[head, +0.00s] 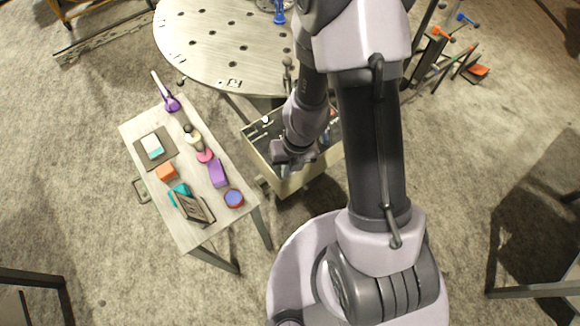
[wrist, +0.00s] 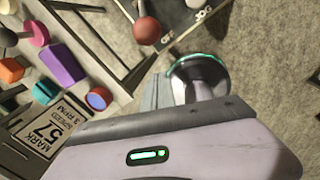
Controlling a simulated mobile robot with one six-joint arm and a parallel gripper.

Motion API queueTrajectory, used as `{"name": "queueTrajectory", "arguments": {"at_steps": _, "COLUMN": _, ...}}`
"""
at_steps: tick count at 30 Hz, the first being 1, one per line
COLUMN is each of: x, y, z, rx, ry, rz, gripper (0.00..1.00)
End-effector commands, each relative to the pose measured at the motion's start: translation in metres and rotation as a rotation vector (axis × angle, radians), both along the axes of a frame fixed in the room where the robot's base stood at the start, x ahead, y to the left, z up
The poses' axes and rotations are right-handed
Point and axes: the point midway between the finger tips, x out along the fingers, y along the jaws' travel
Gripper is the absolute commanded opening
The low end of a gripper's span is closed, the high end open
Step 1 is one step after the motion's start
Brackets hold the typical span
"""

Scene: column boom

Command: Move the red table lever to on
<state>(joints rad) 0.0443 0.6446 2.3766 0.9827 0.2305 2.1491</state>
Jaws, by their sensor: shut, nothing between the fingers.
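I cannot tell the lever's setting. In the head view I cannot make out the red knob; my arm covers part of that area. My gripper (head: 282,158) is over the near left part of a cream box (head: 292,184) with a dark top. It is shut, empty and apart from the red knob.
A pale table (head: 187,235) at left holds several small items, including a purple block (head: 217,173), a blue-topped round piece (head: 234,198) and a framed sign (head: 193,207). A round perforated table (head: 200,30) stands behind. Bare floor lies at the lower left.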

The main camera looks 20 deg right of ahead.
Motion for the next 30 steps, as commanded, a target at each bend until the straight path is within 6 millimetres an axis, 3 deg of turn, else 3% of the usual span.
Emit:
{"name": "queueTrajectory", "arguments": {"at_steps": 1, "x": 0.0, "y": 0.002, "z": -0.02, "rx": 0.0, "ry": 0.0, "rz": 0.0, "gripper": 0.0}}
{"name": "queueTrajectory", "arguments": {"at_steps": 2, "x": 0.0, "y": 0.003, "z": -0.025, "rx": 0.0, "ry": 0.0, "rz": 0.0, "gripper": 0.0}}
{"name": "queueTrajectory", "arguments": {"at_steps": 3, "x": 0.01, "y": 0.0, "z": -0.007, "rx": 0.0, "ry": -0.001, "rz": 0.0, "gripper": 0.0}}
{"name": "queueTrajectory", "arguments": {"at_steps": 4, "x": 0.015, "y": -0.001, "z": -0.003, "rx": 0.0, "ry": -0.002, "rz": 0.001, "gripper": 0.0}}
{"name": "queueTrajectory", "arguments": {"at_steps": 9, "x": 0.033, "y": -0.004, "z": 0.003, "rx": 0.001, "ry": -0.001, "rz": 0.001, "gripper": 0.0}}
{"name": "queueTrajectory", "arguments": {"at_steps": 23, "x": 0.038, "y": -0.005, "z": 0.002, "rx": 0.0, "ry": 0.0, "rz": 0.001, "gripper": 0.0}}
{"name": "queueTrajectory", "arguments": {"at_steps": 30, "x": 0.041, "y": -0.004, "z": 0.01, "rx": 0.0, "ry": 0.001, "rz": 0.0, "gripper": 0.0}}
